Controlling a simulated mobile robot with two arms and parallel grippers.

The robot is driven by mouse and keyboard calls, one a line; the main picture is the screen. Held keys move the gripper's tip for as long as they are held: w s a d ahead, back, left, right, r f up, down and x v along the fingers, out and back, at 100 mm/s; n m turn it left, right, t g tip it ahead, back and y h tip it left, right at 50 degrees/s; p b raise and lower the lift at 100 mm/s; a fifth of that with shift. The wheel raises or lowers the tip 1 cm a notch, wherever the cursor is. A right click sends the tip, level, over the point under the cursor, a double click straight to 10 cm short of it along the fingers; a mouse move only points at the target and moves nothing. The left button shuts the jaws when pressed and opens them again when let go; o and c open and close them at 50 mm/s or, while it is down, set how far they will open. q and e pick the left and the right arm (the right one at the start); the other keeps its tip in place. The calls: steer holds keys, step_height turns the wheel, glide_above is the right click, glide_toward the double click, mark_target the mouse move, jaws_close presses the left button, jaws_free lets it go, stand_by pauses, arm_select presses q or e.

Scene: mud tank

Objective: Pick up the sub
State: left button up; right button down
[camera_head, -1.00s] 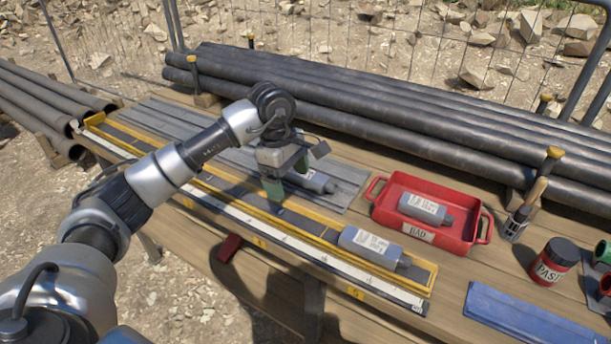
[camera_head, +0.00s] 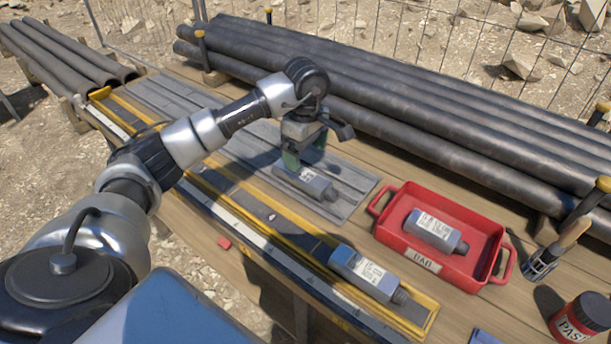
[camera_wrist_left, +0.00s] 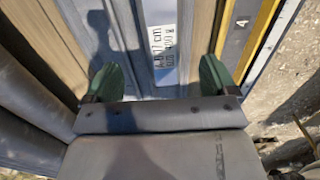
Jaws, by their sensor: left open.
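A grey sub (camera_head: 318,187) with a white printed label lies on its side on the ribbed grey mat (camera_head: 350,200). My left gripper (camera_head: 303,157) is open, pointing down at this sub's far-left end. In the left wrist view, the green fingertips (camera_wrist_left: 160,80) stand apart on either side of the grey sub (camera_wrist_left: 155,15), whose label shows between them. A second sub (camera_head: 365,270) lies in the yellow-edged measuring trough (camera_head: 425,318). A third sub (camera_head: 432,230) lies in the red tray (camera_head: 385,235). My right gripper is not in view.
Long dark pipes (camera_head: 400,110) are stacked behind the work area. A brush in a holder (camera_head: 545,255) and a red paste can (camera_head: 580,318) stand at the right. The wooden bench is bare between the mat and the red tray.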

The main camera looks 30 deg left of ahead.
mark_target(303, 173)
arm_select(q)
steer(key=shift+f, duration=0.85)
steer(key=f, duration=0.4)
steer(key=shift+s+a+f+p, duration=0.15)
steer(key=shift+a+f+p, duration=0.05)
steer(key=shift+p, duration=0.1)
steer(key=shift+f, duration=0.45)
steer(key=c, duration=1.2)
steer(key=shift+r, duration=0.1)
steer(key=shift+c, duration=0.4)
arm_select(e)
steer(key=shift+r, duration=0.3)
arm_select(q)
steer(key=shift+r, duration=0.1)
